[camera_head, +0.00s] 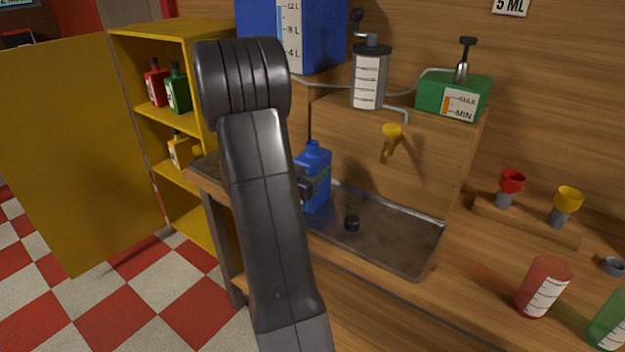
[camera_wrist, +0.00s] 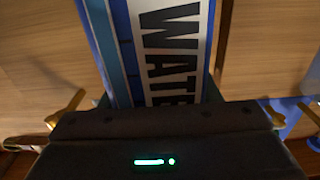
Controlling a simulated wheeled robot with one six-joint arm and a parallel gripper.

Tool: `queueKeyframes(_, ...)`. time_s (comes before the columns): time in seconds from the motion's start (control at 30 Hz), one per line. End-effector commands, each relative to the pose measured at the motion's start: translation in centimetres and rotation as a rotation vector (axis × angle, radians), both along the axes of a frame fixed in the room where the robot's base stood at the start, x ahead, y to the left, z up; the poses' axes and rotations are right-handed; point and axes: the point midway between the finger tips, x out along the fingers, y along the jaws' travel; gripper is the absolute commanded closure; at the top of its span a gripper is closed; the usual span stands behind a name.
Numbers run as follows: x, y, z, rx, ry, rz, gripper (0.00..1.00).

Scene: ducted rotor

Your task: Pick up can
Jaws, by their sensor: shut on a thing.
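The blue can (camera_head: 317,170) stands upright at the left end of the metal tray (camera_head: 400,246) in the head view, partly hidden by my arm. I cannot tell whether its base touches the tray. My gripper (camera_head: 307,187) is at the can's side and shut on it. In the wrist view, a blue surface with a white label lettered WATER fills the upper middle, beyond the dark gripper body. I cannot tell from that view alone whether it is the can or the tank. The fingertips are hidden there.
A large blue tank (camera_head: 325,35) sits above on the wooden ledge. A small black cap (camera_head: 352,223) lies on the tray. A yellow tap (camera_head: 391,135) overhangs it. A red bottle (camera_head: 543,287) stands at right. The open yellow cabinet (camera_head: 170,35) is at left.

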Motion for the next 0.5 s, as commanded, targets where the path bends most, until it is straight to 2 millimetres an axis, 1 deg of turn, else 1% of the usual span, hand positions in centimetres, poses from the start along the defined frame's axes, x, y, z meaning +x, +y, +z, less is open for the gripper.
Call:
queueKeyframes(0.03, 0.0, 0.0, 0.0, 0.0, 0.0, 0.0, 0.85)
queueKeyframes(0.07, 0.0, 0.0, 0.0, 0.0, 0.0, 0.0, 0.91)
queueKeyframes(0.1, 0.0, 0.0, 0.2, -0.001, -0.003, 0.0, 0.93)
queueKeyframes(0.33, 0.0, 0.0, 0.4, 0.0, -0.004, 0.0, 0.93)
queueKeyframes(0.43, 0.0, 0.0, 1.2, -0.001, -0.006, -0.001, 0.93)
queueKeyframes(0.5, 0.0, 0.0, 2.2, 0.002, -0.008, -0.001, 0.93)
